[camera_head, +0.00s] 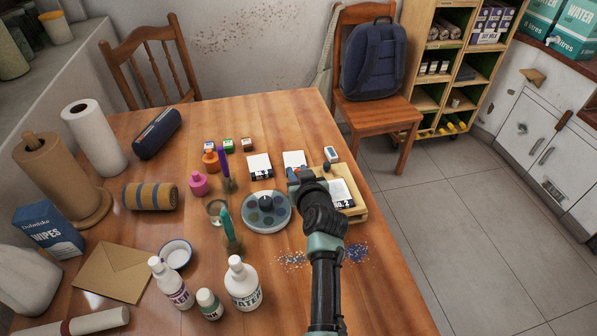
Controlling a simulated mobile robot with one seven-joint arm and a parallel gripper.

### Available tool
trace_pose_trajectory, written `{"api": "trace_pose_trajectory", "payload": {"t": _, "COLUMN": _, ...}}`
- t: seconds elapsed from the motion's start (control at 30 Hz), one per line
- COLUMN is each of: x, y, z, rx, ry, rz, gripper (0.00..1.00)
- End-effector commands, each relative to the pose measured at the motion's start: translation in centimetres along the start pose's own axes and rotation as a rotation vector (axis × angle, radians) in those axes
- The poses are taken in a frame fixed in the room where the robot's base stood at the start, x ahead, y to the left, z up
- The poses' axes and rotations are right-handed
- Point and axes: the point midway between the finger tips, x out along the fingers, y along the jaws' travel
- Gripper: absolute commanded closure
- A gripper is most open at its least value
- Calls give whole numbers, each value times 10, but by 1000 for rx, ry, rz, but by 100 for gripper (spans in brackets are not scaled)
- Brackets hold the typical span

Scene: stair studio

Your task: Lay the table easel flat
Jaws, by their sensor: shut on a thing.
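The table easel (359,208) is a pale wooden frame near the right edge of the wooden table. It sits low, and a white card with dark print (341,192) lies on it. I cannot tell its exact tilt from this angle. My gripper (302,178) is at the easel's left side, shut on it. My wrist and forearm cover the easel's near left part, and the contact between jaws and wood is mostly hidden.
A round paint palette (266,212) is just left of my gripper. White cards (260,167), paint pots (199,184), bottles (243,284) and paper rolls (95,138) crowd the left. A chair with a backpack (374,62) stands behind.

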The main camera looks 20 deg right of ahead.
Motion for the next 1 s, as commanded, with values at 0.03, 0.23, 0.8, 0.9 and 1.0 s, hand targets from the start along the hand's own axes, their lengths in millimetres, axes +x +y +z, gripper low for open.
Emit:
{"api": "trace_pose_trajectory", "payload": {"t": 0.03, "x": 1, "y": 0, "z": 4, "rx": 1, "ry": -5, "rz": 0, "gripper": 100}}
{"api": "trace_pose_trajectory", "payload": {"t": 0.23, "x": 2, "y": 0, "z": 5, "rx": 1, "ry": -5, "rz": 0, "gripper": 100}}
{"api": "trace_pose_trajectory", "payload": {"t": 0.8, "x": 2, "y": 0, "z": 4, "rx": 1, "ry": -3, "rz": -1, "gripper": 44}}
{"api": "trace_pose_trajectory", "payload": {"t": 0.9, "x": 2, "y": 0, "z": 3, "rx": 0, "ry": -2, "rz": 0, "gripper": 44}}
{"api": "trace_pose_trajectory", "payload": {"t": 1.0, "x": 2, "y": 0, "z": 3, "rx": 0, "ry": -1, "rz": 0, "gripper": 44}}
